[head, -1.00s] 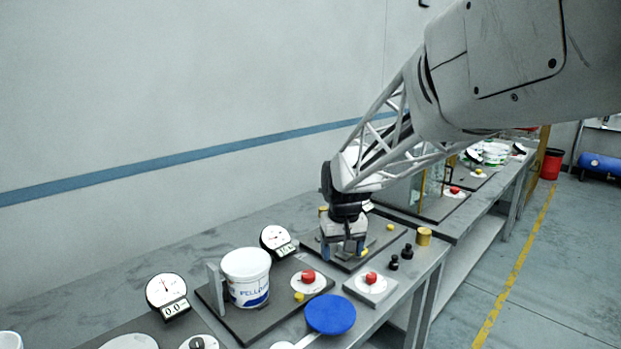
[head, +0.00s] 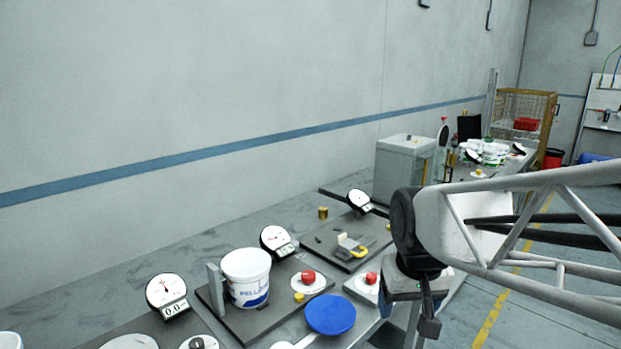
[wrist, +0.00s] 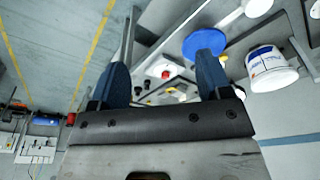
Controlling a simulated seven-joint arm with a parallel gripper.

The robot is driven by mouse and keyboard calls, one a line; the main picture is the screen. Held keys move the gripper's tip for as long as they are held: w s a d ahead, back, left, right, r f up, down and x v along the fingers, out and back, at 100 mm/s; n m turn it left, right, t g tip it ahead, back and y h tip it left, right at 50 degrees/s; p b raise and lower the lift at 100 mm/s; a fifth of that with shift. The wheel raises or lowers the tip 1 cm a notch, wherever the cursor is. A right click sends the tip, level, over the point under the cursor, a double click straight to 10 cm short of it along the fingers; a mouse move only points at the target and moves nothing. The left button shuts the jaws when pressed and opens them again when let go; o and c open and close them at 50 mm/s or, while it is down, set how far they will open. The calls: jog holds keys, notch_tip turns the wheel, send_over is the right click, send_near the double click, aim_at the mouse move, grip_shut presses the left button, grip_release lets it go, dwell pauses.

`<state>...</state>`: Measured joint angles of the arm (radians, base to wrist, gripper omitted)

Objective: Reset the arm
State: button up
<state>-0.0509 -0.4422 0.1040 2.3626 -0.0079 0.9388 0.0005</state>
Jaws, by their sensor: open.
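My gripper (head: 428,325) hangs at the right of the bench's front edge in the head view, partly hidden by my own wrist. In the wrist view my gripper (wrist: 162,68) shows two blue fingers spread apart, with nothing held between them. The bench and floor show beyond the fingers, and the scene there is tilted.
A white bucket (head: 247,278) stands on a dark board beside a dial gauge (head: 277,240). A blue disc (head: 330,314) lies at the bench front. Red knobs (head: 308,277) sit nearby. A grey box (head: 404,170) stands farther back. Open floor lies right of the bench.

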jog(key=s+d+f, duration=0.2)
jog(key=s, duration=0.8)
jog(key=shift+s+d+m+t, duration=0.15)
jog(key=shift+s+m+t, duration=0.15)
jog(key=shift+s+m, duration=0.1)
